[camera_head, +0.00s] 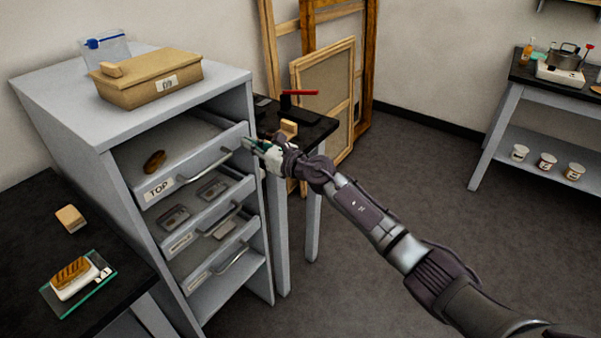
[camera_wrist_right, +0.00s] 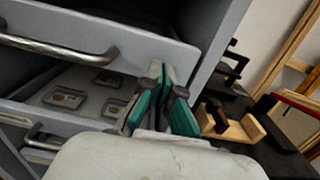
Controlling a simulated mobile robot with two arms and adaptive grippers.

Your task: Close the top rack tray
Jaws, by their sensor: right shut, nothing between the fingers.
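The grey rack (camera_head: 110,110) stands at the left with its trays facing right. The top tray (camera_head: 205,162), labelled TOP, is pulled partly out and holds a brown oval piece (camera_head: 154,161). Its front and bar handle also show in the right wrist view (camera_wrist_right: 125,42). My right gripper (camera_head: 250,144) is shut and empty at the right end of the top tray's front. In the wrist view its green-padded fingertips (camera_wrist_right: 159,72) overlap that front's edge; I cannot tell whether they touch it. My left gripper is not in view.
Lower trays (camera_head: 214,214) hold small framed items. A tan box (camera_head: 150,78) sits on the rack. A dark table (camera_head: 315,130) with a wooden piece and a red-handled tool stands close behind my right gripper. The floor at right is clear.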

